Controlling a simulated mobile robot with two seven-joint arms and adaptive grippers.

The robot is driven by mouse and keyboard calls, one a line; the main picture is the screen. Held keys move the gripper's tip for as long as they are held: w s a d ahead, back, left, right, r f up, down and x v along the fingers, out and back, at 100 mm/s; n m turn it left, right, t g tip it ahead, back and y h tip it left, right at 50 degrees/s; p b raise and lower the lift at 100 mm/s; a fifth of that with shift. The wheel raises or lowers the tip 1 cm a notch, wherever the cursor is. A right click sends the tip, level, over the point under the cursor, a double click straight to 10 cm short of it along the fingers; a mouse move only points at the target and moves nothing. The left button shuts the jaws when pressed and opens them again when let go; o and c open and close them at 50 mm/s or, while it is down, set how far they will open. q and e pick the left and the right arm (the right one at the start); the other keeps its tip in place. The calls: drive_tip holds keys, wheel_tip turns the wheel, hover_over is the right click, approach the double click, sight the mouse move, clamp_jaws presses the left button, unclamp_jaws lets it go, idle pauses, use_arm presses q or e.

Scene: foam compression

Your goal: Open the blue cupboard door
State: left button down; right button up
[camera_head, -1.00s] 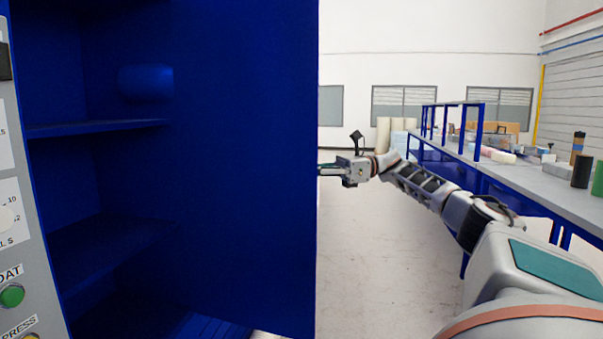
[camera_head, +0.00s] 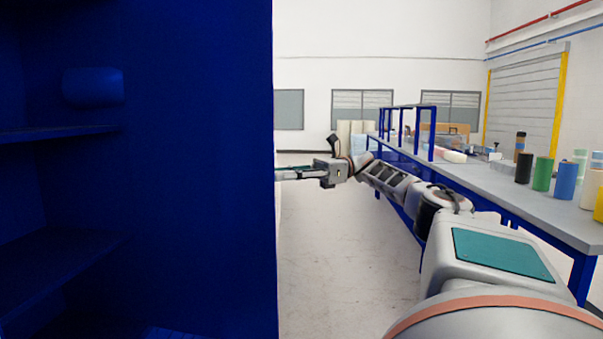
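The blue cupboard door (camera_head: 200,180) stands open and fills much of the left half of the view, its free edge upright near the middle. To its left the cupboard's inside shows, with blue shelves (camera_head: 60,133). My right arm reaches in from the lower right. My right gripper (camera_head: 284,174) is at the door's free edge, pointing left. Its fingertips are partly hidden behind the door, so I cannot tell whether they touch it or how far apart they are. My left gripper is not in view.
A long blue-framed workbench (camera_head: 480,180) runs along the right side, with a green cylinder (camera_head: 542,173), a blue cylinder (camera_head: 565,180) and other items on it. Pale floor (camera_head: 325,240) between door and bench is clear. A roller shutter (camera_head: 524,95) is at the back right.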

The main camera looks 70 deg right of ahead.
drive_tip(key=shift+v, duration=2.85)
drive_tip(key=shift+s+d+r, duration=0.1)
drive_tip(key=shift+d, duration=0.05)
